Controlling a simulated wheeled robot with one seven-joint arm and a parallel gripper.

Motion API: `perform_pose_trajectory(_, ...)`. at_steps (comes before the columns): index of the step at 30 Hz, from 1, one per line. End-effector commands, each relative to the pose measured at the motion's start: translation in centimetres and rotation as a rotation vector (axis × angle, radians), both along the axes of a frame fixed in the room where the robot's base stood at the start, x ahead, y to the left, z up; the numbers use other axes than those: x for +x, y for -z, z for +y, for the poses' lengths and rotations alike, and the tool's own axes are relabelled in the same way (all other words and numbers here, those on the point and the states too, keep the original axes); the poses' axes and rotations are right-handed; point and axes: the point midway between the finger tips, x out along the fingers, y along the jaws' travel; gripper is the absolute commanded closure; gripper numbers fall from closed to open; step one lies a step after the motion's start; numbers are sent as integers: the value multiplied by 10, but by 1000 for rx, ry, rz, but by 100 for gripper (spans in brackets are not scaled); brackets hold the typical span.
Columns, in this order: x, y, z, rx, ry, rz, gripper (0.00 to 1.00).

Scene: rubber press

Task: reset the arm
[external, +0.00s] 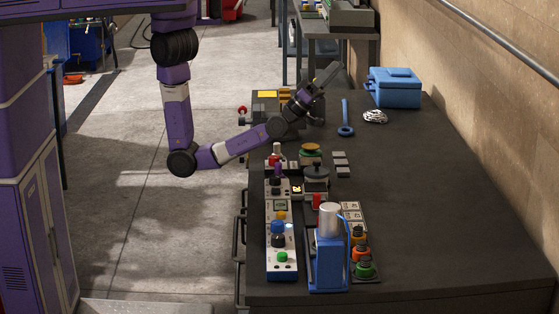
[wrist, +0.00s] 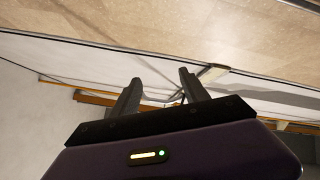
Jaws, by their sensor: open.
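My gripper (external: 328,74) is tilted up and to the right above the bench. In the wrist view my gripper (wrist: 158,88) shows two dark fingers standing apart with nothing between them. Beyond the fingers are only a wall and an overhead surface, with no bench objects in sight.
A blue toolbox (external: 394,88) and a blue wrench (external: 346,118) lie farther back. The bench's right side is clear.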

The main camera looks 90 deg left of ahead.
Motion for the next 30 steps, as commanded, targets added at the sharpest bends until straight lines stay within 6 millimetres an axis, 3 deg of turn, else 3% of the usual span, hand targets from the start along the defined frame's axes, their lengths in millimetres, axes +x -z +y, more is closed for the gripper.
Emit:
perform_pose_trajectory(11, -84, 118, 10, 375, -13, 307, 47)
perform_pose_trajectory(18, -157, 183, 24, 494, -25, 544, 47)
perform_pose_trajectory(24, -225, 222, 34, 518, -44, 751, 47)
perform_pose_trajectory(30, -288, 248, 42, 461, -73, 951, 47)
